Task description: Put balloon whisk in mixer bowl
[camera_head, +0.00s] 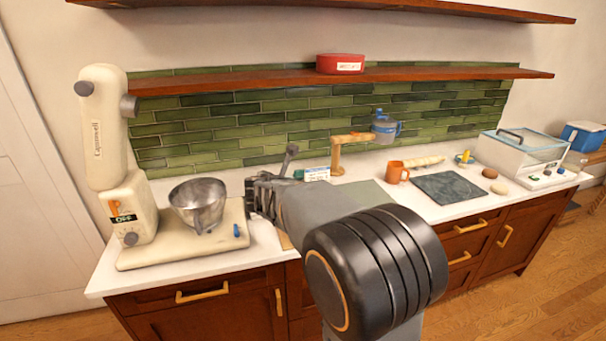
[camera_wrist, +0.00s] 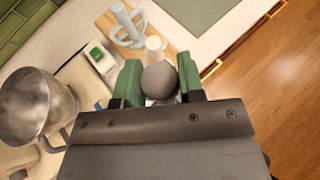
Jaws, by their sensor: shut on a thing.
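The mixer bowl (camera_head: 198,203) is metal and sits open on the base of the cream stand mixer (camera_head: 105,140), whose head is tilted up. It also shows at the left of the wrist view (camera_wrist: 38,103). My gripper (camera_head: 262,193) is just right of the bowl, apart from it. In the wrist view its green-padded fingers (camera_wrist: 160,82) close on a grey rounded handle end (camera_wrist: 160,78), which I take for the balloon whisk. A grey handle (camera_head: 290,157) rises beside the gripper in the head view. The whisk's wires cannot be made out, being hidden by gripper and arm.
A small blue knob (camera_head: 236,230) is on the mixer base. A white and green box (camera_wrist: 97,57) and a pale blue looped item (camera_wrist: 128,24) on a wooden board are near the gripper. An orange mug (camera_head: 397,173) and dark slab (camera_head: 452,187) lie farther right. A shelf (camera_head: 440,74) hangs above.

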